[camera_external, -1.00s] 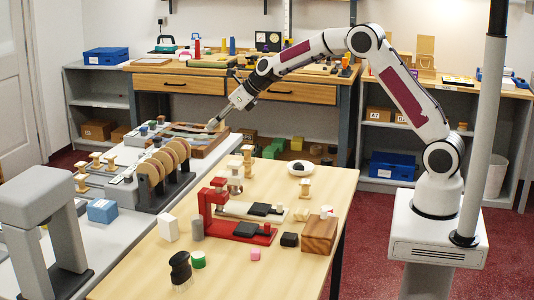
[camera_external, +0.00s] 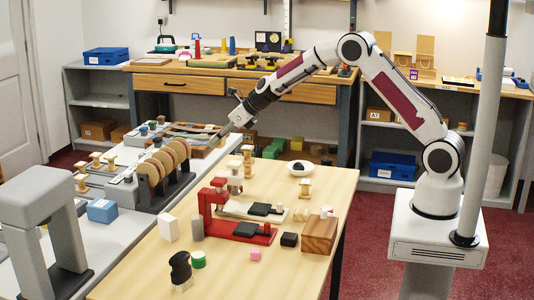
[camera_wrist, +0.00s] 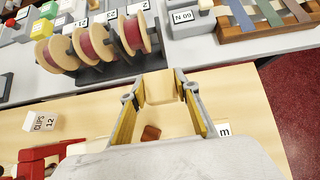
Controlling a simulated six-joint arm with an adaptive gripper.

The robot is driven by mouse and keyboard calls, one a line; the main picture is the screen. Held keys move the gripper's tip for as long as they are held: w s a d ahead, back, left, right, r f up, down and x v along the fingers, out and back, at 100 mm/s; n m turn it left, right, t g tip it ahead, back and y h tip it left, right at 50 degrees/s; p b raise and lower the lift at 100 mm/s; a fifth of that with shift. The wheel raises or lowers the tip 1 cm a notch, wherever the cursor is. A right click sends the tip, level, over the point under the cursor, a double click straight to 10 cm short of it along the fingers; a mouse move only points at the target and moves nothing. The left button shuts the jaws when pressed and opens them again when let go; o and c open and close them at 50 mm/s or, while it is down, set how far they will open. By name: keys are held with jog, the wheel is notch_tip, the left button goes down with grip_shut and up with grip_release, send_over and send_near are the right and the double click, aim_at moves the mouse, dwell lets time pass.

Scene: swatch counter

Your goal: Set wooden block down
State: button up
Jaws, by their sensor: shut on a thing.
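My gripper (camera_wrist: 160,90) is shut on a pale tan wooden block (camera_wrist: 161,86), which sits between the fingertips in the wrist view. In the external view my gripper (camera_external: 224,131) is in the air at the back of the light wood table (camera_external: 335,190), near the grey counter edge. The block is too small to make out there. In the wrist view, table surface shows below and around the fingers, and a small red-brown piece (camera_wrist: 151,133) shows between them.
A rack of wooden spools (camera_external: 164,165) stands on the grey counter left of my gripper. A red clamp-like stand (camera_external: 218,210), a brown box (camera_external: 320,232) and a white "CLIPS 12" box (camera_wrist: 41,120) stand on the table. The table's back right edge drops to red floor.

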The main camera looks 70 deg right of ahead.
jog(key=shift+f, duration=1.85)
jog(key=shift+f, duration=0.2)
jog(key=shift+f, duration=2.95)
jog(key=shift+f, duration=0.1)
jog(key=shift+f, duration=1.75)
jog(key=shift+f, duration=0.15)
jog(key=o, duration=1.1)
jog(key=shift+r, duration=0.2)
